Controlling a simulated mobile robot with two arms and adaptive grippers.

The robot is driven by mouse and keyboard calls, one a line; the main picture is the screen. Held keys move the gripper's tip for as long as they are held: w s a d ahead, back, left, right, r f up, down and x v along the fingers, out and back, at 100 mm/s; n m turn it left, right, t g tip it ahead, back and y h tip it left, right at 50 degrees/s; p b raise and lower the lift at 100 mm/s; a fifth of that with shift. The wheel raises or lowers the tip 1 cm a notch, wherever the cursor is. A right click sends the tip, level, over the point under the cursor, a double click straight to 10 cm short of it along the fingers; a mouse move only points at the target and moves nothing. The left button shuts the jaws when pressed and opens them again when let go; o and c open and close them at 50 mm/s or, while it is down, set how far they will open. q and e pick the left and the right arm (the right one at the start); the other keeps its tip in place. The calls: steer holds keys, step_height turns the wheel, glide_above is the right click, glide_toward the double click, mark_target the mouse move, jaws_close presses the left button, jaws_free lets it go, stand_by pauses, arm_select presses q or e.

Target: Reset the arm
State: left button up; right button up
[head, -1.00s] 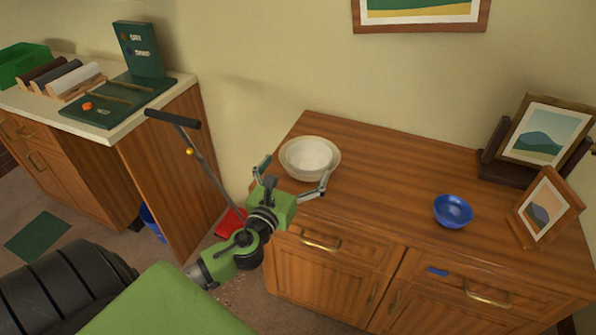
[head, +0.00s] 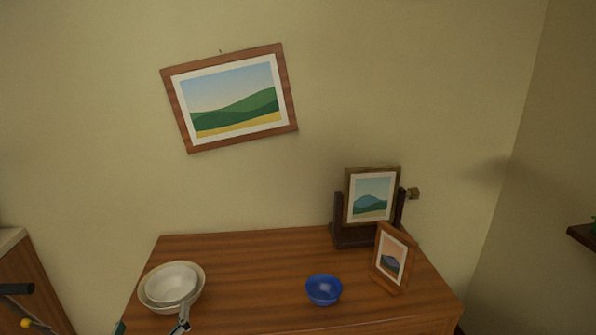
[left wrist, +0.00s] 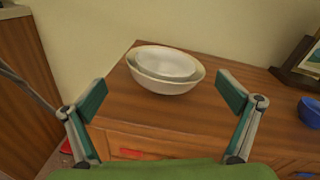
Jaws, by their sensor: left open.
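My left gripper (head: 151,327) shows only at the bottom edge of the head view, where just its finger parts are visible. In the left wrist view both fingers of the left gripper (left wrist: 162,97) stand wide apart with nothing between the pads. Two nested pale bowls (head: 172,285) sit on the wooden cabinet top, just beyond the fingers. The bowls (left wrist: 168,67) also show in the left wrist view, upright and not held. The rest of my left arm is out of the head view. My right gripper is not in view.
A blue bowl (head: 323,290) and two framed pictures (head: 371,195) (head: 392,258) stand on the right part of the cabinet (head: 240,262). A tilted landscape picture (head: 232,97) hangs on the wall. A long handle (head: 16,289) shows at the lower left. The cabinet's middle is clear.

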arm_select(q)
steer(key=s+d+f+n+g, duration=0.4)
steer(key=s+f+n+g, duration=0.6)
steer(key=n, duration=0.8)
steer(key=s+d+f+n+g+h, duration=0.25)
steer(key=s+d+n, duration=0.3)
steer(key=s, duration=0.35)
steer(key=s+d+f+n+g+h, duration=0.1)
steer(key=s+d+f+n+h, duration=0.15)
steer(key=s+d+n, duration=0.4)
steer(key=s+f+m+g, duration=0.1)
steer(key=s+f+m, duration=0.15)
steer(key=f, duration=2.25)
steer(key=s+a+f+g, duration=0.1)
steer(key=s+a+f, duration=0.1)
steer(key=s+f, duration=1.5)
steer(key=shift+s+a, duration=0.3)
steer(key=shift+s, duration=0.15)
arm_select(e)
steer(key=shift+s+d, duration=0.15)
